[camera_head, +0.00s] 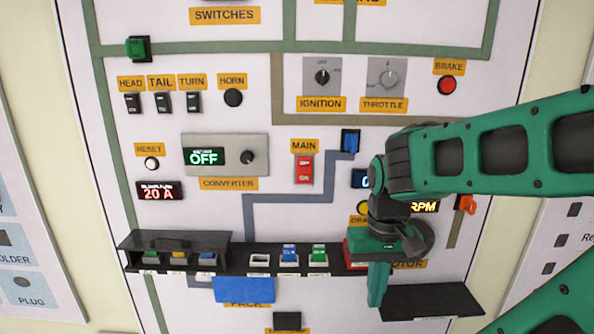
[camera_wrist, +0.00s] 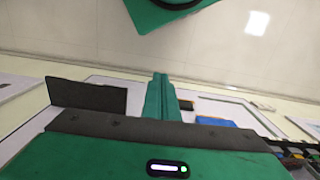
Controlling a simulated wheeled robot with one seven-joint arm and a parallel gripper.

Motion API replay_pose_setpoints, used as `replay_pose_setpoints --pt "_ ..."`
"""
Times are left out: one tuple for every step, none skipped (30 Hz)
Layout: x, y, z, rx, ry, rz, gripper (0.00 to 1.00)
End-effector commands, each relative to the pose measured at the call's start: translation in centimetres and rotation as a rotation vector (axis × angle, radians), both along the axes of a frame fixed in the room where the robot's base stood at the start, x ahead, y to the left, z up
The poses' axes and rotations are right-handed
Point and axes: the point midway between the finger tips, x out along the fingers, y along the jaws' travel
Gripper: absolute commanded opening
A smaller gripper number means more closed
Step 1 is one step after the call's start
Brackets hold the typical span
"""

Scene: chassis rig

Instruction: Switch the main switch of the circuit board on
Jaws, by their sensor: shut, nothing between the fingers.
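The main switch (camera_head: 304,170) is a red rocker under a yellow MAIN label (camera_head: 304,146) near the middle of the upright board. Small white lettering is on it, but I cannot tell which way the rocker is tipped. My gripper (camera_head: 376,298) is shut and empty, pointing down in front of the lower right of the board. It is below and to the right of the main switch, apart from it. In the wrist view my closed fingers (camera_wrist: 160,84) show in the centre; the main switch is not visible there.
Left of the switch is the converter (camera_head: 225,155), its display reading OFF. A reset button (camera_head: 151,163) and a 20 A display (camera_head: 160,190) are farther left. A blue switch (camera_head: 350,141) is close at upper right. Below runs a black rail (camera_head: 240,257) with coloured fuses; a dark ledge (camera_head: 432,301) is near my gripper.

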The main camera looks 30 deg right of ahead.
Motion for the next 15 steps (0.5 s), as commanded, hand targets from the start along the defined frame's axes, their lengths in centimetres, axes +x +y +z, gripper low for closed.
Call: replay_pose_setpoints --pt "0.0 0.0 0.0 0.0 0.0 0.0 0.0" --pt "0.0 0.0 0.0 0.0 0.0 0.0 0.0" --pt "0.0 0.0 0.0 0.0 0.0 0.0 0.0" --pt "0.0 0.0 0.0 0.0 0.0 0.0 0.0" --pt "0.0 0.0 0.0 0.0 0.0 0.0 0.0" --pt "0.0 0.0 0.0 0.0 0.0 0.0 0.0" --pt "0.0 0.0 0.0 0.0 -0.001 0.002 0.0" --pt "-0.7 0.0 0.5 -0.001 -0.01 0.009 0.0" --pt "-0.8 -0.2 0.9 -0.006 -0.018 0.022 0.0" --pt "-0.5 -0.3 1.3 -0.011 -0.021 0.038 0.0" --pt "-0.1 -0.5 1.7 -0.017 -0.025 0.063 0.0" --pt "0.7 -0.8 2.5 -0.028 -0.028 0.105 0.0" --pt "1.4 -1.1 3.2 -0.038 -0.033 0.145 0.0" --pt "2.3 -1.4 4.1 -0.05 -0.038 0.192 0.0" --pt "3.6 -1.8 5.4 -0.067 -0.045 0.265 0.0"
